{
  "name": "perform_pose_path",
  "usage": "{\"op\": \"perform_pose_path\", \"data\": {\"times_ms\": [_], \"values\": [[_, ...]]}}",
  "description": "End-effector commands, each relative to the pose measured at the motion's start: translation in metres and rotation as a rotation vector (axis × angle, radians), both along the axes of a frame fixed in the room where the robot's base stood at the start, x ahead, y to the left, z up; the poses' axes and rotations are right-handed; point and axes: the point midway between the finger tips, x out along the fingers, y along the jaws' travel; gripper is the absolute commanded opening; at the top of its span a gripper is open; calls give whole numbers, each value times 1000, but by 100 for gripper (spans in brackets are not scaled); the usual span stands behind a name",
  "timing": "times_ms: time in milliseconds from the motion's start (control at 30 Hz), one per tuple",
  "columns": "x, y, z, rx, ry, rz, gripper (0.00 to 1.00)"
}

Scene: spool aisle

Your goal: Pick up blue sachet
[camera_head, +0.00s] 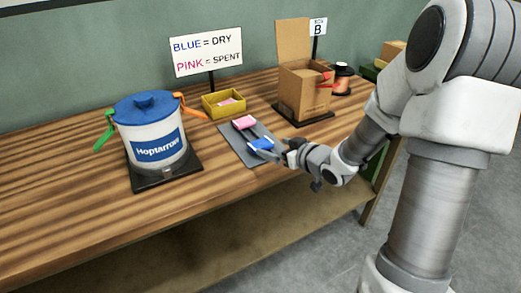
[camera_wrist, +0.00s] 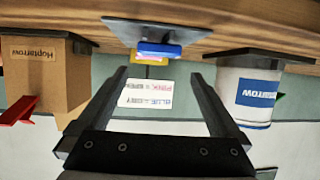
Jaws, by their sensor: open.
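My gripper (camera_head: 268,151) is open and level, close beside the blue sachet from the right; contact cannot be told. In the wrist view, which looks upside down, the blue sachet (camera_wrist: 160,48) shows beyond the gap between the open fingers (camera_wrist: 160,80), which hold nothing. The pink sachet on the mat is not clearly visible there.
A sign (camera_head: 207,52) reads blue = dry, pink = spent. A yellow bin (camera_head: 211,109) holds a pink sachet. A white bucket with a blue lid (camera_head: 149,131) stands left; an open cardboard box (camera_head: 301,94), a sign marked B (camera_head: 318,27) and a spool (camera_head: 342,80) stand right.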

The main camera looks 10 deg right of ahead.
Motion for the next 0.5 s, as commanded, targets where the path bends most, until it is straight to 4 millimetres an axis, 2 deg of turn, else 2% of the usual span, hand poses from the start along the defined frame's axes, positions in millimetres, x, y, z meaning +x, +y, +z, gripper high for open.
{"op": "perform_pose_path", "data": {"times_ms": [100,267,500], "values": [[14,6,-8,0,0,1,100],[22,9,-11,-1,0,0,100],[48,18,-31,0,0,2,100]]}}
